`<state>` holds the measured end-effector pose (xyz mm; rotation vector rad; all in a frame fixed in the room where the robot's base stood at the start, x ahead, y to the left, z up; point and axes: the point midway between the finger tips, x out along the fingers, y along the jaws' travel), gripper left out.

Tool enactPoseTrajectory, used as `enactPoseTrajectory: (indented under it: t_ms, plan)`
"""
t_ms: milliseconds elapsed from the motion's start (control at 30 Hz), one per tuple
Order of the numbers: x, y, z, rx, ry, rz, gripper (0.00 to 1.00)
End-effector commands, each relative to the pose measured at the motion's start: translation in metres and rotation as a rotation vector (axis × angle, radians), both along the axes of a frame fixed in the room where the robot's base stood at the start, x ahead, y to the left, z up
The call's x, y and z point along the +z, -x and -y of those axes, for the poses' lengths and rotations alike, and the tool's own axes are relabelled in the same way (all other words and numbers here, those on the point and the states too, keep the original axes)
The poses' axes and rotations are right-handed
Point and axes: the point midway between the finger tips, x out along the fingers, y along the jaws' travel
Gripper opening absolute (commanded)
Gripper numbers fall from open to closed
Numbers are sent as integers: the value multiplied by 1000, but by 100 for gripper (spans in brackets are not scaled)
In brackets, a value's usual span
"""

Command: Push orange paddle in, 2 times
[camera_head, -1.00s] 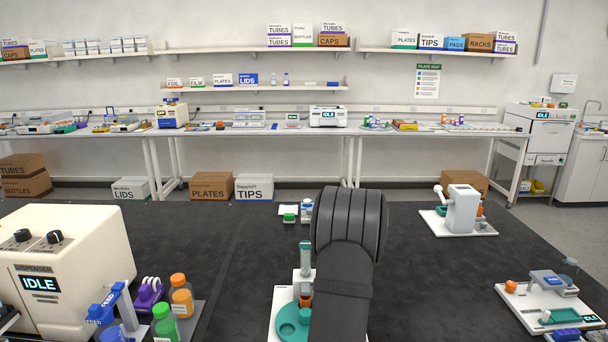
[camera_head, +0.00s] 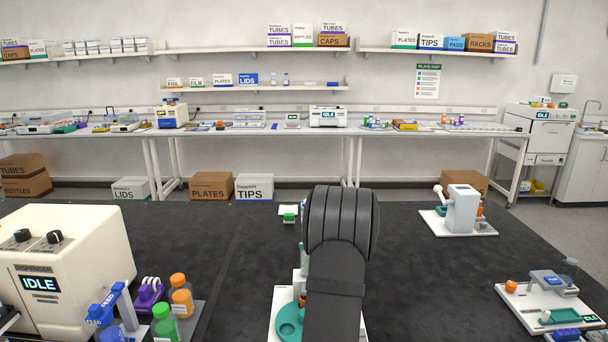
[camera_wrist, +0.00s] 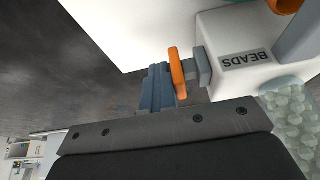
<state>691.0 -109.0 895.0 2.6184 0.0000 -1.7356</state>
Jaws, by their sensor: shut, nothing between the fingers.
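In the wrist view, the orange paddle (camera_wrist: 177,73) stands out on a grey stem (camera_wrist: 201,66) from the side of a white dispenser body labelled BEADS (camera_wrist: 246,60). My gripper (camera_wrist: 160,84) is shut and empty, its blue-grey fingers directly beside the paddle's outer face. They overlap the paddle's edge in the picture; I cannot tell whether they touch. A clear container of pale green beads (camera_wrist: 290,112) is at the right. In the head view, my dark arm hides the gripper, the paddle and most of the dispenser; its white base (camera_head: 281,298) and teal dish (camera_head: 290,321) show.
On the black bench, an IDLE dispenser (camera_head: 65,255) and capped bottles (camera_head: 181,302) stand at the left. A grey-white device (camera_head: 462,210) stands at the back right, and another with a green tray (camera_head: 560,316) at the front right. Bare bench separates them.

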Motion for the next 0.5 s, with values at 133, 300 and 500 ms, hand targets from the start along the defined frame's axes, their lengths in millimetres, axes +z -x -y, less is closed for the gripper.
enactPoseTrajectory:
  t_ms: [133,300,500]
  plan:
    - [0,0,5,-1,0,0,0]
    - [0,0,11,-1,-1,0,0]
    - [12,-1,11,1,0,3,0]
